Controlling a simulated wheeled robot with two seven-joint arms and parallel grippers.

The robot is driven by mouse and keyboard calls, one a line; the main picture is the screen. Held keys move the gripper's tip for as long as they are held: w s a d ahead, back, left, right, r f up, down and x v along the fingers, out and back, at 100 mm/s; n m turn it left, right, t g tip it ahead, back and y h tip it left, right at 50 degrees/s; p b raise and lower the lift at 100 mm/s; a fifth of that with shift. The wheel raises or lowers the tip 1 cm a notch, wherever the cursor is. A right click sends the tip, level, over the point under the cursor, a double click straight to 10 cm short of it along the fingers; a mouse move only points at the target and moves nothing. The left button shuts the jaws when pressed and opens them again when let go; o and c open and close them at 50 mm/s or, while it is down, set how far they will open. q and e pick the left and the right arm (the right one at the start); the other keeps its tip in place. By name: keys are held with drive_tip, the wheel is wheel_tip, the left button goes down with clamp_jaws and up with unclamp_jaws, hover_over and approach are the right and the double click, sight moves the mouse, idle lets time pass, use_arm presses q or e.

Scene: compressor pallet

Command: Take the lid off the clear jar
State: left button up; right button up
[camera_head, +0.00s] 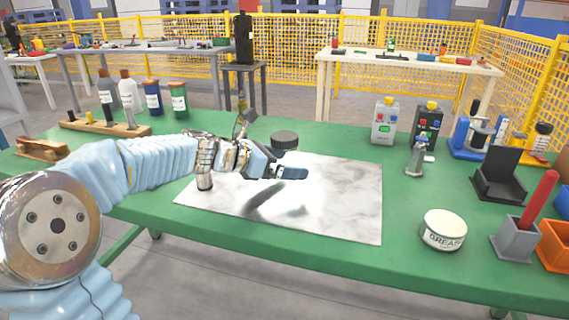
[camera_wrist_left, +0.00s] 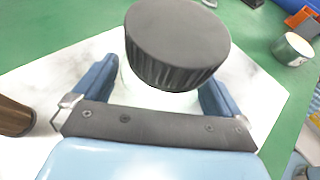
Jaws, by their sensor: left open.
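The clear jar (camera_wrist_left: 128,88) has a dark, ribbed lid (camera_wrist_left: 178,45) on top and stands upright on the white marbled sheet. In the head view the lid (camera_head: 285,139) shows just behind my left gripper, and the jar's body is hard to make out there. My left gripper (camera_head: 288,172) reaches in low over the sheet. In the wrist view its two blue fingers (camera_wrist_left: 155,95) are apart, one on each side of the jar below the lid. I cannot tell whether they touch the glass. My right gripper is not in view.
The marbled sheet (camera_head: 340,205) lies on the green table (camera_head: 330,262). A brown cylinder (camera_wrist_left: 14,115) stands left of my gripper. A grease tin (camera_head: 443,230) and a grey holder with a red stick (camera_head: 516,238) are at right. Several bottles (camera_head: 130,92) stand back left.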

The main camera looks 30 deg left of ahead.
sight(285, 135)
use_arm(q)
drive_tip(key=shift+c, duration=0.5)
drive_tip(key=c, duration=1)
drive_tip(key=shift+r, duration=0.15)
wheel_tip(285, 135, up, 10)
drive_tip(key=shift+f, duration=0.1)
drive_tip(key=o, duration=0.6)
drive_tip(key=c, duration=0.9)
drive_tip(key=shift+c, duration=0.2)
